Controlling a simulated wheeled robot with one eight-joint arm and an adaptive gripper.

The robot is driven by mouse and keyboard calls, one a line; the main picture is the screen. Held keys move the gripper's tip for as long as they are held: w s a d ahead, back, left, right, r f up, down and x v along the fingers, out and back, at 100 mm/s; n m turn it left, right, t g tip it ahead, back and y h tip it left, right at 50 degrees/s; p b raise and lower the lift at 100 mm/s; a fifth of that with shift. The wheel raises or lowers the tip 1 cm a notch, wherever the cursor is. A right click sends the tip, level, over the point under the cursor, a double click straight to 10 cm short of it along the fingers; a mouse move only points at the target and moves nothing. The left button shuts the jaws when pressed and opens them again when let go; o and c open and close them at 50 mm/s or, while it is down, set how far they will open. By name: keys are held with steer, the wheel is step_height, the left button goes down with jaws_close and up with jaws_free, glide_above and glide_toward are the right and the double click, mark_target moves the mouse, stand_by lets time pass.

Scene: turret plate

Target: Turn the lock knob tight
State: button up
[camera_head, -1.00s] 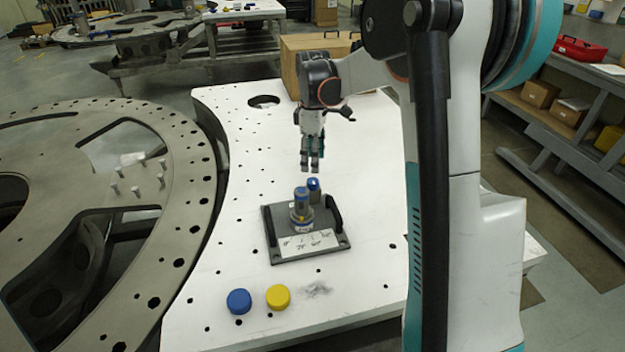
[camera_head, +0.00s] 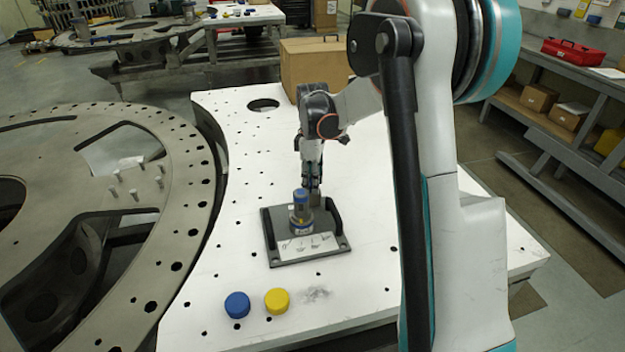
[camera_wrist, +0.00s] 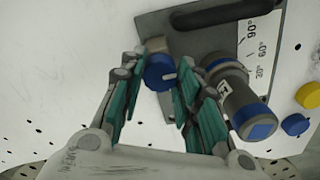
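The lock knob (camera_wrist: 160,72), small and blue with a pale mark, sits on the dark plate beside a larger grey post with a blue top (camera_wrist: 245,105). My gripper (camera_wrist: 163,80) points at the knob, with one teal-padded finger on either side of it. The fingers look open, with a gap between them; I cannot tell whether either touches the knob. In the head view my gripper (camera_head: 312,188) is low, just behind the post (camera_head: 301,210), and the knob is hidden there. The dark base plate (camera_head: 272,250) carries a white angle scale (camera_head: 308,244).
Black handles (camera_head: 334,216) stand on the plate's sides. A blue cap (camera_head: 237,304) and a yellow cap (camera_head: 277,300) rest on the white table (camera_head: 240,150) in front. A cardboard box (camera_head: 315,65) stands behind. The table left of the plate is clear.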

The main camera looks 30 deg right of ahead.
steer(key=shift+c, duration=0.9)
steer(key=shift+m, duration=0.3)
steer(key=m, duration=0.8)
steer(key=shift+m, duration=0.4)
steer(key=m, duration=0.4)
steer(key=shift+m, duration=2.3)
